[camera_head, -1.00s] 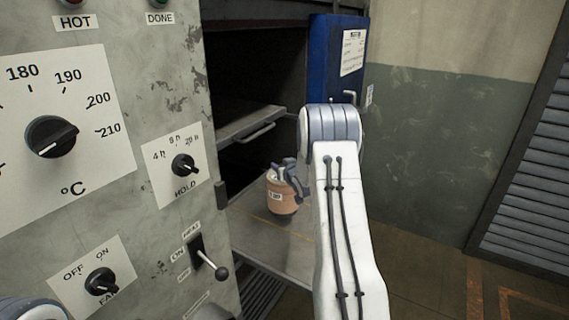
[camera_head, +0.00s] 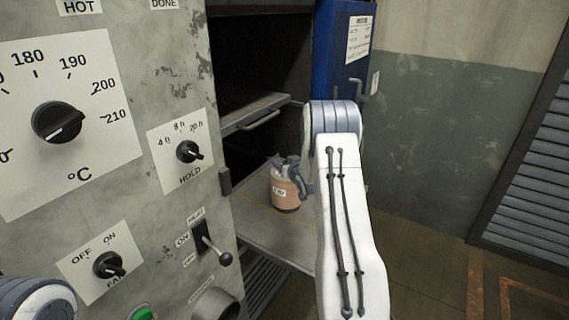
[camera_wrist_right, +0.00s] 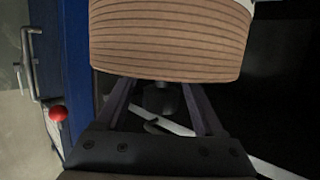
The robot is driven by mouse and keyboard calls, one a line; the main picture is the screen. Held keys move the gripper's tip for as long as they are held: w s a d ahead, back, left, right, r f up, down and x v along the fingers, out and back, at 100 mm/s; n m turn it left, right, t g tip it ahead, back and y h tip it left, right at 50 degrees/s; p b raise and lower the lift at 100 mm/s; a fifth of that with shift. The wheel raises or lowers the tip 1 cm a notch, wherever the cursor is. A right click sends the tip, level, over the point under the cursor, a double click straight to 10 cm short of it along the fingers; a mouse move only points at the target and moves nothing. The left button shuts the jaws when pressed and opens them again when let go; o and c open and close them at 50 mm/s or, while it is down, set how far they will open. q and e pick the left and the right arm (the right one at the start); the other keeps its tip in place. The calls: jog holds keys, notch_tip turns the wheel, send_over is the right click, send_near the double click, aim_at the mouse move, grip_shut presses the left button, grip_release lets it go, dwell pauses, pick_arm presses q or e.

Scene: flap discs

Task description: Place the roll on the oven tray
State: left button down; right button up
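The roll (camera_head: 285,188) is an orange-brown cylinder with a white label, upright inside the open oven. It also fills the top of the right wrist view (camera_wrist_right: 170,42), with ridged sides. My right gripper (camera_head: 292,167) reaches in from the right and is shut on the roll's upper part. In the wrist view its two fingers run up to the roll, their tips hidden by it. The oven tray (camera_head: 262,238) is a grey plate below the roll. I cannot tell whether the roll touches it. My left gripper is out of view.
An upper tray with a handle (camera_head: 264,118) sits above the roll. The grey control panel (camera_head: 150,95) with knobs and a lever (camera_head: 215,250) stands left of the opening. The blue door (camera_head: 337,60) stands open behind my right arm. A slatted grille (camera_head: 530,190) is at right.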

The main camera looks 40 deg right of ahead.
jog(key=shift+r, duration=0.2)
jog(key=b+v, duration=0.1)
jog(key=v, duration=1.1)
jog(key=shift+a+f, duration=0.1)
jog(key=shift+a, duration=0.05)
